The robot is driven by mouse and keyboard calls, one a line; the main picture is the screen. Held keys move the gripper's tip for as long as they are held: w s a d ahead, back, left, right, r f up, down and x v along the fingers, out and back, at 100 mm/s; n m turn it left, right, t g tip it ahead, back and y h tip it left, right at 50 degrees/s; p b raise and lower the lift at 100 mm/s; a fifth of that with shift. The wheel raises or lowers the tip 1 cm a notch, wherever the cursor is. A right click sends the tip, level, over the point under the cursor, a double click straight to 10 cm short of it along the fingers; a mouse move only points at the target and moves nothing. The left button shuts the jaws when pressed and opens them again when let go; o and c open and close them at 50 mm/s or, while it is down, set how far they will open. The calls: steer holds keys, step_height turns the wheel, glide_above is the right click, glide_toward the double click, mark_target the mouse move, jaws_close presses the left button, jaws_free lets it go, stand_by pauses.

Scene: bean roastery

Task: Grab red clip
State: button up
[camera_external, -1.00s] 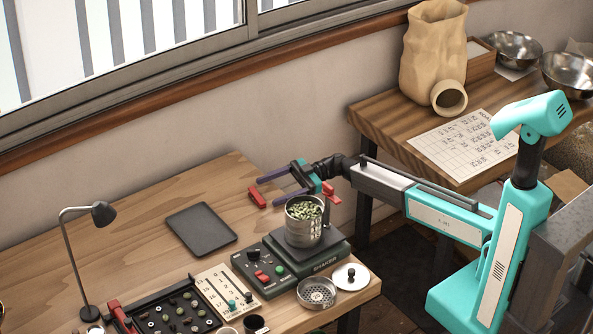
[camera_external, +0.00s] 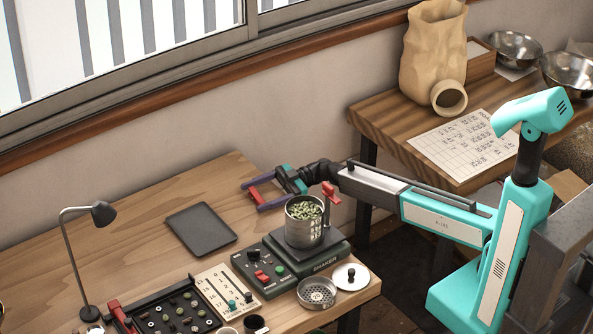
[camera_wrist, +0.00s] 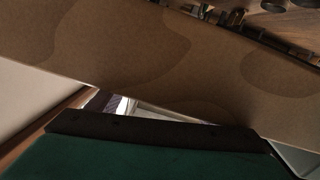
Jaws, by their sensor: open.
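The red clip (camera_external: 255,193) lies near the back right edge of the wooden table in the external view. My gripper (camera_external: 252,196) is open, with its two purple fingers on either side of the clip, one behind and one in front. The fingers look apart from the clip, though exact contact is too small to tell. A second red piece (camera_external: 332,193) shows at the right of the metal canister; how it is attached is unclear. I cannot make out the clip in the wrist view.
The metal canister (camera_external: 304,232) of green beans stands on the shaker (camera_external: 326,262), just in front of my gripper. A dark tablet (camera_external: 201,230) lies to the left. A sieve (camera_external: 316,292) and a white lid (camera_external: 350,277) sit at the front right. Bare table (camera_external: 150,215) extends left.

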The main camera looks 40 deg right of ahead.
mark_target(259, 194)
steer(key=c, duration=0.7)
steer(key=shift+o, duration=0.2)
steer(key=shift+r, duration=0.15)
steer(key=shift+r+b, duration=0.55)
steer(key=shift+r, duration=4.3)
